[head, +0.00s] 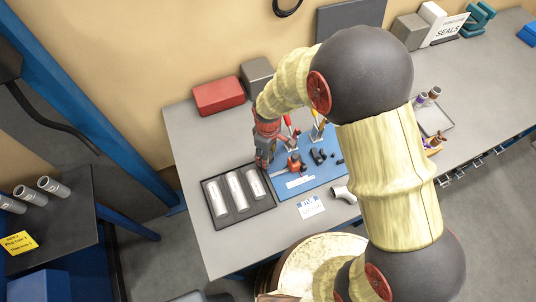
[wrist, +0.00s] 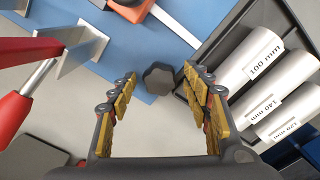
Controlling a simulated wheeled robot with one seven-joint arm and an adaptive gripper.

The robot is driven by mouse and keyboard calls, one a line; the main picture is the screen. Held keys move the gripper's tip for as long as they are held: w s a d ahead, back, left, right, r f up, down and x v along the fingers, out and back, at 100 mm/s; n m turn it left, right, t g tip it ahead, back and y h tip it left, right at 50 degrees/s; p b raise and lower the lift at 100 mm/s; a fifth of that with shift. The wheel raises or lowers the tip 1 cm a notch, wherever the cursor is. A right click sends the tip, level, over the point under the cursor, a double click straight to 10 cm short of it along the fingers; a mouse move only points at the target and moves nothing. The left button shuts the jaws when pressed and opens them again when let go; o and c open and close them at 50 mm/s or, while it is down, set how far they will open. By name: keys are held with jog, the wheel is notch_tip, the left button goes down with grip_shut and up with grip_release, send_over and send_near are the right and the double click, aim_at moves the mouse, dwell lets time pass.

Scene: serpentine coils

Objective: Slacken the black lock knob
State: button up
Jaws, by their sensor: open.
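The black lock knob (wrist: 158,78) is a small lobed knob in the wrist view, at the edge of the blue board (wrist: 135,50). My gripper (wrist: 160,84) is open, with its yellow-padded fingers on either side of the knob in the picture. A gap shows between each finger and the knob, and I see no contact. How far the fingertips stand above the knob is hard to tell. In the head view my gripper (head: 264,163) points down at the left edge of the blue board (head: 310,184); I cannot make out the knob there.
A dark tray (head: 212,207) of labelled silver tubes lies close beside my gripper. A red-handled clamp (wrist: 30,80) stands at the left in the wrist view. An orange part (wrist: 135,8) is at the top. A red box (head: 218,96) sits at the back of the bench.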

notch_tip(320, 180, up, 12)
dwell(0.5)
dwell(0.5)
